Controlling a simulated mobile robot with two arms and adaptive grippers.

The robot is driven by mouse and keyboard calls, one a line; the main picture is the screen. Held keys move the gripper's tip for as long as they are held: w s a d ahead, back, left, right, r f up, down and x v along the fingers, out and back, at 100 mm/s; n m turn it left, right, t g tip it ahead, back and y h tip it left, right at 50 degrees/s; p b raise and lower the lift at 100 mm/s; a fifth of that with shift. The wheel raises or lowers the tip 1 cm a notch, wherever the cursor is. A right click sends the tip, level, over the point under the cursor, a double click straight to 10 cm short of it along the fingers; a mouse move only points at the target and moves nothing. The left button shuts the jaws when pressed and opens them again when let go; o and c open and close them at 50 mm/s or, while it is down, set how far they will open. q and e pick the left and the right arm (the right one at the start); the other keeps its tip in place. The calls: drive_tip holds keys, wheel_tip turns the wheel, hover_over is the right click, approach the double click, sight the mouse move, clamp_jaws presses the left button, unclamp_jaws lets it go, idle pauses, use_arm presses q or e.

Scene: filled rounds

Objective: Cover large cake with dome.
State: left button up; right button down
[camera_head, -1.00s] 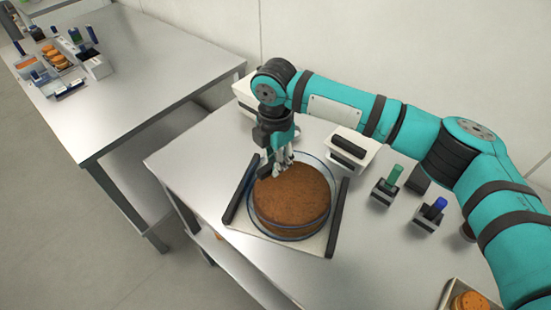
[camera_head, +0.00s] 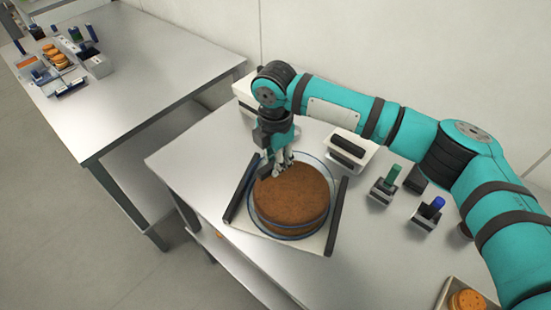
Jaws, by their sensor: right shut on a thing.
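The large brown cake (camera_head: 292,200) sits on a pale square tray with dark side handles (camera_head: 334,218) near the front of the table. A clear dome with a thin blue rim (camera_head: 292,238) shows around the cake, with its outline seen past the cake's edges. My right gripper (camera_head: 277,166) is over the far left part of the cake, pointing down, shut on the dome. The exact grip point is hard to make out. I cannot tell whether the dome's rim touches the tray. My left gripper is not in view.
A white container with a dark handle (camera_head: 348,149) stands behind the tray. Green-handled (camera_head: 391,180) and blue-handled (camera_head: 431,212) tools stand in holders to the right. A tray of biscuits (camera_head: 466,300) is at bottom right. Another table (camera_head: 140,75) stands left across a gap.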

drive_tip(key=shift+f, duration=0.1)
drive_tip(key=c, duration=0.6)
unclamp_jaws()
wheel_tip(320, 180, up, 7)
drive_tip(key=p, duration=0.7)
idle(0.6)
